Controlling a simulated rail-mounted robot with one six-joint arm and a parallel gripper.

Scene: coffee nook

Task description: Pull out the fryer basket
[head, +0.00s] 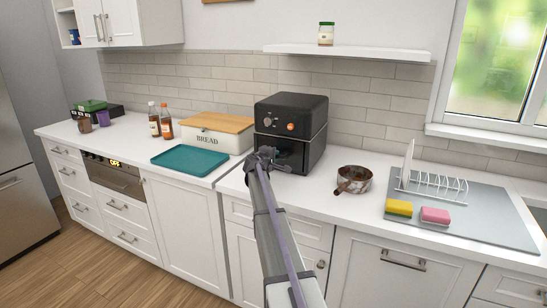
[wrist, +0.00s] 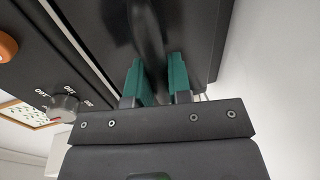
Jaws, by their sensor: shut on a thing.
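The black air fryer (head: 291,110) stands on the white counter, with its dial and an orange button on the upper front. Its basket front (head: 286,150) is the lower part, partly hidden by my arm, and looks about flush with the body. My gripper (head: 263,156) is at the basket front. In the wrist view my gripper (wrist: 161,78) has its two green fingers on either side of the dark basket handle (wrist: 149,35), shut on it. The fryer's dial (wrist: 64,106) shows at the left there.
A teal tray (head: 190,161) and a white bread box (head: 207,141) are left of the fryer. A brown pot (head: 354,180) stands to the right, then a dish rack (head: 433,186) and sponges (head: 399,208). The counter before the fryer is narrow.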

